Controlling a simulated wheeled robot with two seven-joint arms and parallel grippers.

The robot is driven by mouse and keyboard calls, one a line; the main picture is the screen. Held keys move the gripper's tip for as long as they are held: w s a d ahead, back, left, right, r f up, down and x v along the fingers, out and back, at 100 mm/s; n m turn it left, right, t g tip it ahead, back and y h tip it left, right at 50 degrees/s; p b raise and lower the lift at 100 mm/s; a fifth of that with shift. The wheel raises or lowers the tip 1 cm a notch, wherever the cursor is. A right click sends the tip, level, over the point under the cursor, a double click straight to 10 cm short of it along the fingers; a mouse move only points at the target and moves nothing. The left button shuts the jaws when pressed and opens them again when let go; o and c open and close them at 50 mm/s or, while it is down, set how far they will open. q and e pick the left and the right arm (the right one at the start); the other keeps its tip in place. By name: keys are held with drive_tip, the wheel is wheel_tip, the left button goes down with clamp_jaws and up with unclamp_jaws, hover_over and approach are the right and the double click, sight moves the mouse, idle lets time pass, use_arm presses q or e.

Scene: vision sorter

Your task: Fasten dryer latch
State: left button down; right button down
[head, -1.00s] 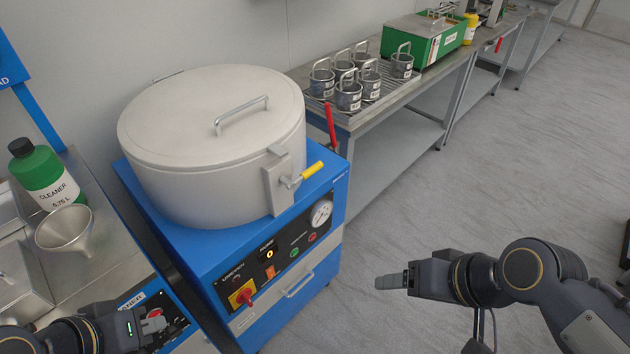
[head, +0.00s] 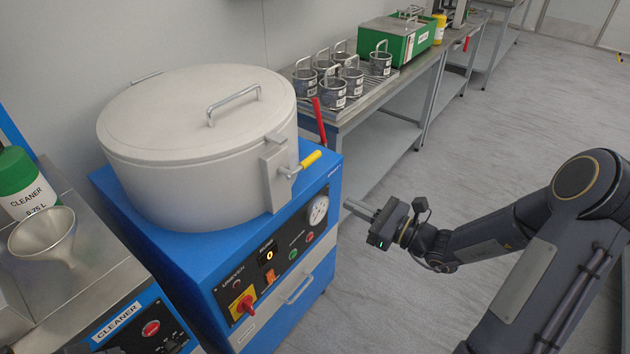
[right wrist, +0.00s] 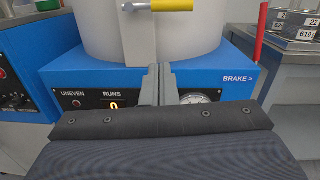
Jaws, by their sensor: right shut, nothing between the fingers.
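The dryer is a pale grey drum (head: 190,172) with a closed lid (head: 180,105), set in a blue cabinet (head: 215,262). The latch on the drum's right side has a grey plate (head: 278,178) and a yellow handle (head: 311,159), which points up and right. The yellow handle also shows at the top edge of the right wrist view (right wrist: 172,5). My right gripper (head: 350,206) is shut and empty, to the right of the cabinet and lower than the handle in the picture, apart from it. Its fingers (right wrist: 159,78) point toward the drum. My left gripper is not visible.
The cabinet front has a gauge (head: 317,211) and a red knob (head: 244,305). A red lever (head: 319,122) stands behind the handle, by a bench with several metal baskets (head: 333,90). A funnel (head: 42,238) and cleaner bottle (head: 22,185) are at left. Floor at right is clear.

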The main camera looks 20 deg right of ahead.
drive_tip(key=shift+w+d+f+m+t+h, duration=0.3)
drive_tip(key=shift+w+d+f+m+t, duration=0.1)
drive_tip(key=shift+d+f+m, duration=0.15)
drive_tip(key=shift+a, duration=0.15)
drive_tip(key=w+a+r+p, duration=0.1)
drive_tip(key=w+a+r, duration=0.3)
drive_tip(key=w+a, duration=0.2)
drive_tip(key=shift+w+a+r, duration=0.25)
drive_tip(key=shift+w+r, duration=0.05)
drive_tip(key=shift+w, duration=0.9)
drive_tip(key=shift+r+n, duration=0.15)
drive_tip(key=shift+n, duration=0.2)
